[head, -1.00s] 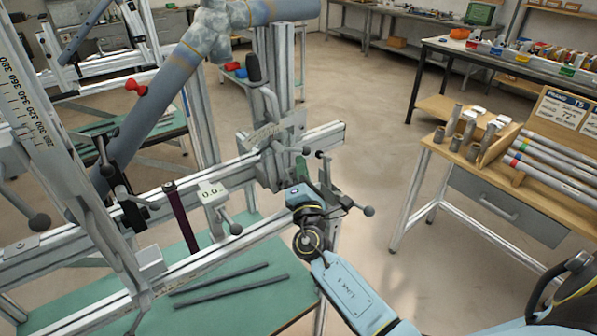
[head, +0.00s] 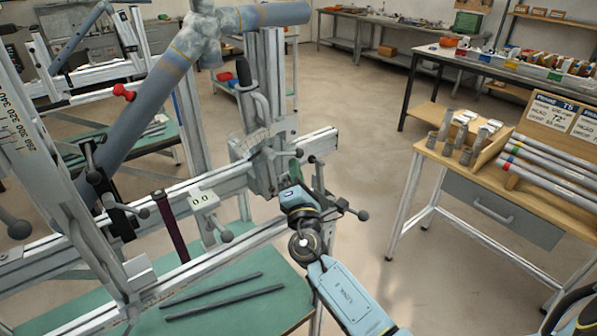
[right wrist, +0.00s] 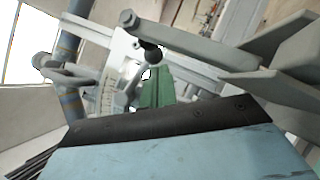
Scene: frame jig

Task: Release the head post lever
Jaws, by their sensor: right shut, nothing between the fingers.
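The jig's head post (head: 262,150) is a grey clamp assembly where the upright and the cross rail meet. Several black ball-ended levers sit around it. One short lever with a ball knob (head: 312,158) stands just right of the post, and another (head: 363,215) points out lower right. I cannot tell which is the head post lever. My right gripper (head: 290,183) is beside the post, below the short lever. It is shut and empty; its fingertips are hard to make out. My left gripper is not visible.
A thick grey-blue tube (head: 150,110) slants across the jig. A green-topped bench (head: 245,300) with two dark rods lies below. A wooden bench (head: 445,160) with tubes stands right. Clear floor lies between.

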